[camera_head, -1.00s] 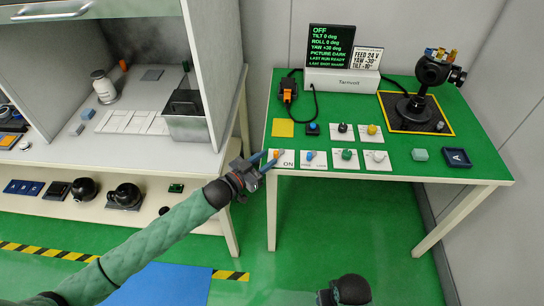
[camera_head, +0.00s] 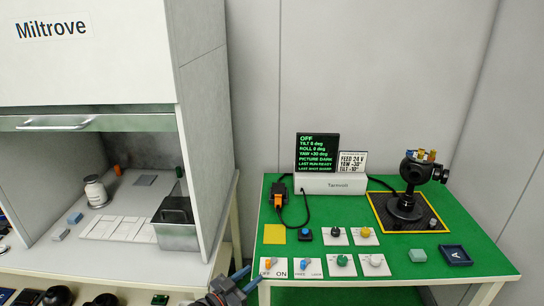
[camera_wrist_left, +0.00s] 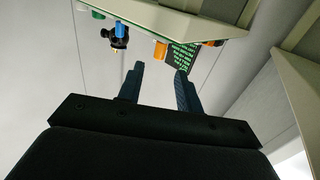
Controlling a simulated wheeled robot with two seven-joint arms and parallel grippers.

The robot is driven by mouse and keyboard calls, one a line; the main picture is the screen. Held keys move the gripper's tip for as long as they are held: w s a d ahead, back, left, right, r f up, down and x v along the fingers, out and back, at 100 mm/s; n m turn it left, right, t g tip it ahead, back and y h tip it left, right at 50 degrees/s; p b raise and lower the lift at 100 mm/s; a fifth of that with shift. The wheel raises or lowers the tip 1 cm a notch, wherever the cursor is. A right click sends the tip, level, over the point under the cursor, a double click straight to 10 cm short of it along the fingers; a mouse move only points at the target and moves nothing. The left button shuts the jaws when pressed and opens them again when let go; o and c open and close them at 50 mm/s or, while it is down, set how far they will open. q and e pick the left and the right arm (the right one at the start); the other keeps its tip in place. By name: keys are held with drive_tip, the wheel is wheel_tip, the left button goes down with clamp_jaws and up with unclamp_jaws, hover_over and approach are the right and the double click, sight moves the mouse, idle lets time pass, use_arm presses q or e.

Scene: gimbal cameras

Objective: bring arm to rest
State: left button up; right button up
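My left gripper (camera_head: 246,279) is at the bottom edge of the head view, in front of the green table (camera_head: 300,210). Its two blue fingers are parted, below the OFF/ON switch (camera_head: 267,264) at the table's front left corner. In the left wrist view the left gripper (camera_wrist_left: 159,72) is open, with nothing between its fingers. There the orange knob (camera_wrist_left: 160,50) and the blue knob (camera_wrist_left: 120,29) show at the table edge beyond the fingertips. Most of the left arm is out of the head view. My right gripper does not show.
A black gimbal (camera_head: 406,205) stands on a yellow-edged mat at the back right of the table. A screen (camera_head: 317,153) reads OFF. Several knob plates and a blue tray (camera_head: 455,254) lie in front. A hood with a metal bin (camera_head: 176,235) stands left.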

use_arm(q)
drive_tip(key=s+a+f+n+g+y, duration=0.2)
drive_tip(key=s+a+f+g+y, duration=0.15)
drive_tip(key=s, duration=0.65)
drive_tip(key=s+a+f+n+g+y, duration=0.25)
drive_tip(key=s+a+y, duration=0.2)
drive_tip(key=s, duration=0.65)
drive_tip(key=s+a+f+n+g+y, duration=0.25)
drive_tip(key=s+a+g, duration=0.2)
drive_tip(key=s, duration=0.55)
drive_tip(key=s+d+f+g, duration=0.1)
drive_tip(key=s+d+f, duration=0.1)
drive_tip(key=d+f, duration=0.3)
wheel_tip(320, 180, down, 4)
drive_tip(key=shift+s+d+r+m, duration=0.25)
drive_tip(key=shift+d+m, duration=0.05)
drive_tip(key=shift+m, duration=0.1)
drive_tip(key=shift+g, duration=0.25)
